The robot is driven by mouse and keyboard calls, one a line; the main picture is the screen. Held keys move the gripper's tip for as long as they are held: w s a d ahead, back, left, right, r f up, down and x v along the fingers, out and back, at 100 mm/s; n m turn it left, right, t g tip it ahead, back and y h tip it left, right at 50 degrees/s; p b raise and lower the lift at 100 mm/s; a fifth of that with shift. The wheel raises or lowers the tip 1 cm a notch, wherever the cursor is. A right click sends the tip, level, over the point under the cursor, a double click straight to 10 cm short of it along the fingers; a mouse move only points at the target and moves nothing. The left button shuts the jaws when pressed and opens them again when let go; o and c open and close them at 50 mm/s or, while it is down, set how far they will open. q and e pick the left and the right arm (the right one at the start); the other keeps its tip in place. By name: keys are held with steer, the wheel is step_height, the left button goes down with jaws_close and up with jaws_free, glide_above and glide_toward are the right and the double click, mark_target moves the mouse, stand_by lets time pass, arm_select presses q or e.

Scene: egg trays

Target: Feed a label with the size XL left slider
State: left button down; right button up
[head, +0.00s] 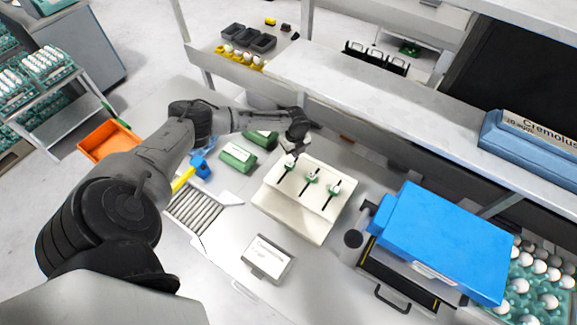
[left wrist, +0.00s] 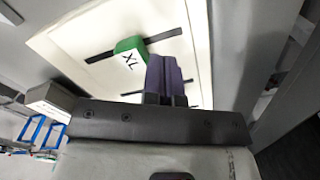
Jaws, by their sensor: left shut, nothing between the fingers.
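A cream box (head: 312,222) stands on the table with black slots across its top. The slots carry small green and white sliders: a left one (head: 290,166), a middle one (head: 311,177) and a right one (head: 335,188). In the left wrist view a green slider with a white face marked XL (left wrist: 130,60) sits on a black slot. My left gripper (head: 292,152) is over the far left of the box, near the left slider. Its dark fingers (left wrist: 166,75) are shut and empty beside the XL slider; contact cannot be told. My right gripper is not in view.
Green packs (head: 238,157) lie left of the box. A roller strip (head: 197,211) and a small label stand (head: 267,258) are nearer. A blue machine (head: 445,240) stands right, beside white eggs in a green tray. A shelf (head: 400,95) overhangs behind.

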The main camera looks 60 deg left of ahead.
arm_select(q)
steer(key=shift+f+b, duration=0.65)
steer(key=shift+f, duration=0.45)
steer(key=shift+s+d+r+p, duration=0.15)
steer(key=shift+s+d+p, duration=0.2)
steer(key=shift+s+p, duration=0.4)
steer(key=s+d+p, duration=0.1)
steer(key=p, duration=0.1)
steer(key=s+p, duration=0.1)
steer(key=s, duration=0.1)
steer(key=shift+d+p, duration=0.4)
steer(key=shift+s+d+p, duration=0.35)
steer(key=shift+s+p, duration=0.25)
steer(key=shift+s, duration=0.05)
steer(key=shift+s+d+p, duration=0.35)
steer(key=shift+s+p, duration=0.2)
steer(key=shift+s, duration=0.1)
steer(key=shift+f, duration=0.2)
step_height(320, 180, up, 7)
steer(key=p, duration=0.5)
steer(key=shift+p, duration=0.4)
